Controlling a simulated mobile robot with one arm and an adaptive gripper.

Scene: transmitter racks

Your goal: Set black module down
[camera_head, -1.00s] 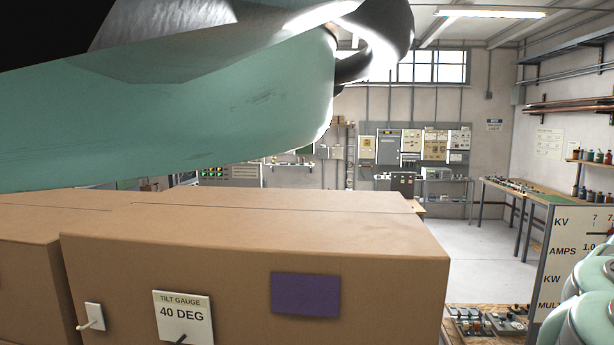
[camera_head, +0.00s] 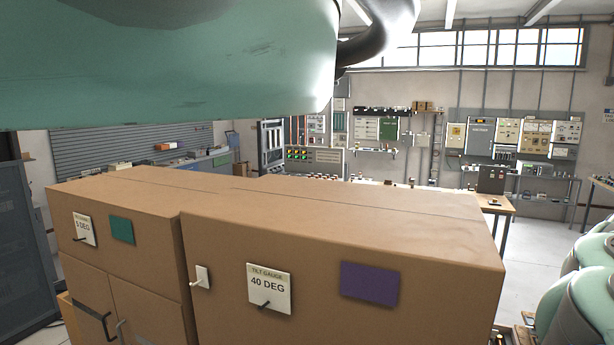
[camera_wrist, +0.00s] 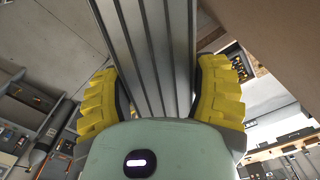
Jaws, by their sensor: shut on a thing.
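In the wrist view my gripper (camera_wrist: 158,72) has its two yellow ridged finger pads against the two sides of a grey, ribbed module (camera_wrist: 150,35). It looks dark grey rather than black, with long grooves along its face. Its far end runs out of the top of the picture. My gripper is shut on it, and nothing is seen supporting the part in view. The head view shows neither the gripper nor the module, only mint-green links of my arm across the top.
Behind are a workbench (camera_head: 495,200) and wall panels (camera_head: 481,135). Open floor (camera_head: 525,262) lies right.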

